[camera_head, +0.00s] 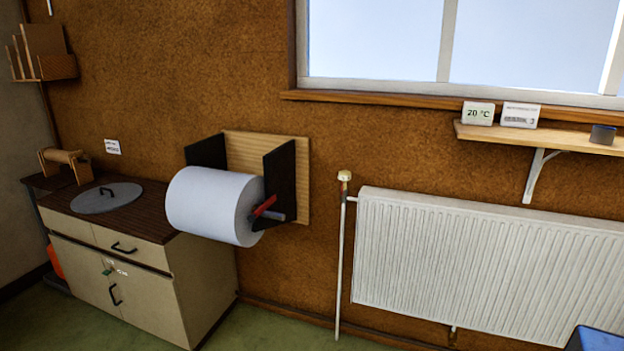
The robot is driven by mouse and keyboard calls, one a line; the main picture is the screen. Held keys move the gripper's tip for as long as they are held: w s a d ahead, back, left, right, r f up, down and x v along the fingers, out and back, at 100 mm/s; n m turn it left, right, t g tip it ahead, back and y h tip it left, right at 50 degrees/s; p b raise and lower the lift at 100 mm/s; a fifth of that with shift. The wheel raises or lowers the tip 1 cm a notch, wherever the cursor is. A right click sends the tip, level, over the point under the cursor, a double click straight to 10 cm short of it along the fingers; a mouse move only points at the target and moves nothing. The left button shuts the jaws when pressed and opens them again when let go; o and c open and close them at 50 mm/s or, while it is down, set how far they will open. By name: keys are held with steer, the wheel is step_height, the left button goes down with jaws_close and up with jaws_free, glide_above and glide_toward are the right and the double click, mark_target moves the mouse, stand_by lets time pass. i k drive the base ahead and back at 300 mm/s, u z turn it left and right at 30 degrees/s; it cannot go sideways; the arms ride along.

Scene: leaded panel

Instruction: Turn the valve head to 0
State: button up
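The small cream valve head (344,176) sits on top of a thin white vertical pipe (341,265), at the upper left corner of the white radiator (480,265). Its markings are too small to read, so its setting cannot be told. My gripper is not in view.
A large white paper roll (213,204) on a wall holder with black side plates juts out left of the valve. A cabinet (135,265) with a round grey lid (107,198) on top stands at the left. A wooden shelf (550,139) with small displays hangs above the radiator.

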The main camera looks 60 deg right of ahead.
mark_target(343, 176)
steer(key=u, duration=0.95)
steer(key=k, duration=1.35)
steer(key=z, duration=1.3)
